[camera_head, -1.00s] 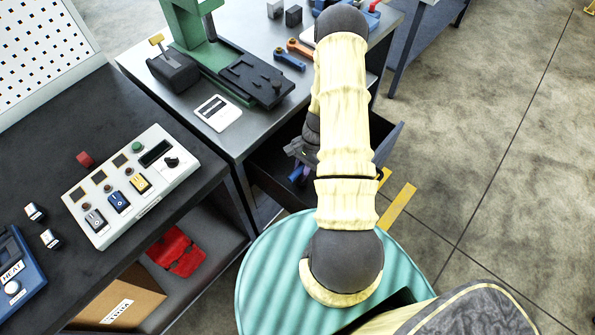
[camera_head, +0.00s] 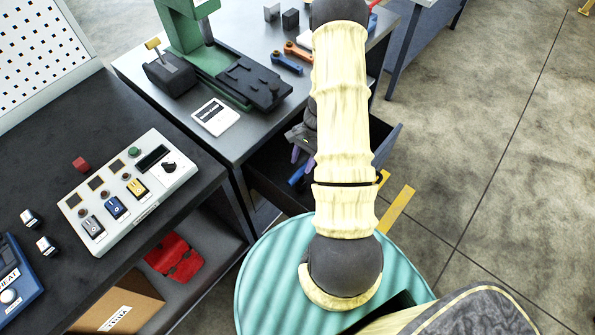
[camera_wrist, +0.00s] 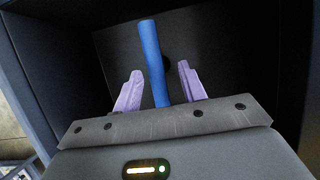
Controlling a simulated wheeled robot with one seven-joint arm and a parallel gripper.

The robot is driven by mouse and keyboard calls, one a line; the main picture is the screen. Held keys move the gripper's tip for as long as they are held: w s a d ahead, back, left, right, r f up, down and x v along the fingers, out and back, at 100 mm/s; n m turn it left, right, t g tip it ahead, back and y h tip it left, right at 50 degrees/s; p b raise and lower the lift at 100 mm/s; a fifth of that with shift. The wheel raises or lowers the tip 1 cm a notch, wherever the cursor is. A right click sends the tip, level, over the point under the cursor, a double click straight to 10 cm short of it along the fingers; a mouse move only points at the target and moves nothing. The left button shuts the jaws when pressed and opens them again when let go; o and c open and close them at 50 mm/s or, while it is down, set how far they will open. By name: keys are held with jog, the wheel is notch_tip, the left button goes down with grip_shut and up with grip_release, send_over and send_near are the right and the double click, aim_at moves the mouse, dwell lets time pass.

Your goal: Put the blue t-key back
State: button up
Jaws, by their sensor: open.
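The blue t-key (camera_wrist: 152,60) shows in the wrist view as a blue bar inside the dark drawer (camera_wrist: 105,45). Its lower end is hidden behind my gripper body, and I cannot make out a crosspiece. My gripper (camera_wrist: 160,70) is open, with one purple finger on each side of the bar and visible gaps between. In the head view the drawer (camera_head: 388,146) is pulled out below the metal bench. A blue part of the t-key (camera_head: 297,177) shows there under my gripper (camera_head: 298,156), partly hidden by my arm.
A dark bench with a control box (camera_head: 130,190) stands at left. Open floor (camera_head: 480,150) lies at right.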

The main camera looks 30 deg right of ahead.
jog(key=v, duration=0.6)
jog(key=shift+s+d+r, duration=0.2)
jog(key=shift+s, duration=0.1)
jog(key=shift+a, duration=0.15)
jog(key=shift+w, duration=0.1)
